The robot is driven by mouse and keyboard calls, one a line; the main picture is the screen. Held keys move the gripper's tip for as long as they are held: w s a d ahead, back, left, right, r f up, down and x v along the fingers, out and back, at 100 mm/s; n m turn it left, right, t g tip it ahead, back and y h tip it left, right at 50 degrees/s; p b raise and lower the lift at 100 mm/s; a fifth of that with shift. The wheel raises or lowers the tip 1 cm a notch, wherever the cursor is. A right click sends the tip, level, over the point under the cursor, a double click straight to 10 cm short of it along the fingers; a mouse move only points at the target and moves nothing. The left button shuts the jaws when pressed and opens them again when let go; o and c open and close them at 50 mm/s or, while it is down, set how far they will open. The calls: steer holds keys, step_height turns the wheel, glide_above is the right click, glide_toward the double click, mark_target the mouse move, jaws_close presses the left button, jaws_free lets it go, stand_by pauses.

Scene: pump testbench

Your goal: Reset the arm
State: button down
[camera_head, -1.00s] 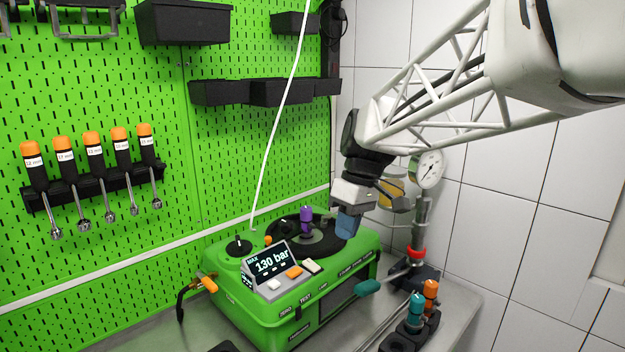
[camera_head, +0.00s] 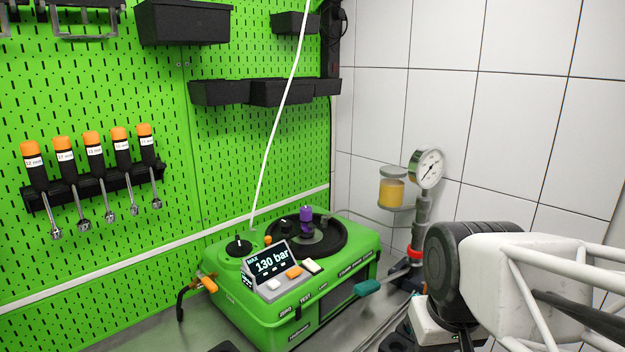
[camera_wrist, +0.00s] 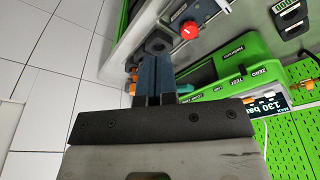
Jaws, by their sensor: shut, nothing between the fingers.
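My gripper (camera_wrist: 153,75) shows in the wrist view with its two blue-grey fingers together and nothing between them. In the head view my arm reaches in from the right edge, and its wrist is at the lower right; the fingertips are hidden there. The green pump tester (camera_head: 262,318) stands on the bench left of my wrist, and its display reads 130 bar. It also shows in the wrist view (camera_wrist: 232,62), to the right of the fingers. The fingers appear apart from the tester.
A pressure gauge (camera_head: 428,168) and a yellow jar (camera_head: 391,188) stand behind my wrist. A teal-handled lever (camera_head: 367,287) sticks out by the tester. Nut drivers (camera_head: 93,150) hang on the green pegboard (camera_head: 230,150). A red knob (camera_wrist: 190,30) shows near the fingers in the wrist view.

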steer(key=shift+s+d+f+m, duration=0.25)
steer(key=shift+s+f, duration=0.15)
steer(key=shift+s, duration=0.25)
steer(key=shift+s+d+f+m, duration=0.25)
steer(key=shift+s+f, duration=0.15)
steer(key=shift+s, duration=0.2)
